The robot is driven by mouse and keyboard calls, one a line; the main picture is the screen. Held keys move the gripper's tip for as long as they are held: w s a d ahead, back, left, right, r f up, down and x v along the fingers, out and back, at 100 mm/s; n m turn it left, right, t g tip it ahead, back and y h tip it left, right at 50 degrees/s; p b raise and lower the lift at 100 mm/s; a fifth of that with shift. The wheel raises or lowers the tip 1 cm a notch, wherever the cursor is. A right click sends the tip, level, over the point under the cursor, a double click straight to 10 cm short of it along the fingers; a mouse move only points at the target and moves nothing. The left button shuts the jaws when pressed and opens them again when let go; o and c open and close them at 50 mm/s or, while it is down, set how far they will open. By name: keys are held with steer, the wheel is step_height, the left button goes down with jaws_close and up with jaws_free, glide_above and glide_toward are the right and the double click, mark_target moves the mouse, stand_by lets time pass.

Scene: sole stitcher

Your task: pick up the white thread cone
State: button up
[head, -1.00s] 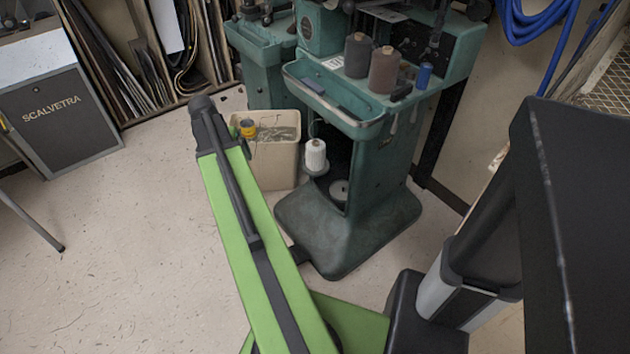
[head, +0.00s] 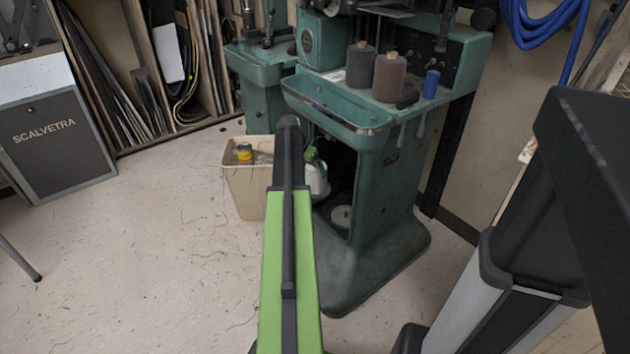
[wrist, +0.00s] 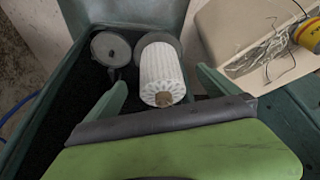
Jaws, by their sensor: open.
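The white thread cone (wrist: 161,72) stands on a small round grey holder in the wrist view, its brown core tip toward the camera. In the head view the cone (head: 319,179) is mostly hidden behind my arm. My gripper (wrist: 161,92) is open. Its two green fingers show left and right of the cone in the wrist view, with gaps on both sides. I cannot tell how deep the cone lies between them. In the head view only a bit of my gripper (head: 312,154) shows past the arm's end.
A beige bin (head: 245,190) with thread scraps and a yellow spool (head: 244,153) stands close left of the cone. The green stitching machine (head: 385,215) is at the right, with dark and brown cones on its tray. An empty round holder (wrist: 110,48) sits beside the cone.

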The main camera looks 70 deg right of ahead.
mark_target(318, 186)
steer(key=shift+s+d, duration=0.2)
steer(key=shift+d, duration=0.55)
steer(key=shift+s+d, duration=0.15)
steer(key=shift+d, duration=0.55)
steer(key=b+x, duration=0.5)
steer(key=shift+d+f, duration=0.15)
steer(key=shift+f, duration=0.1)
steer(key=shift+r, duration=0.2)
steer(key=shift+c, duration=0.3)
steer(key=c, duration=1.7)
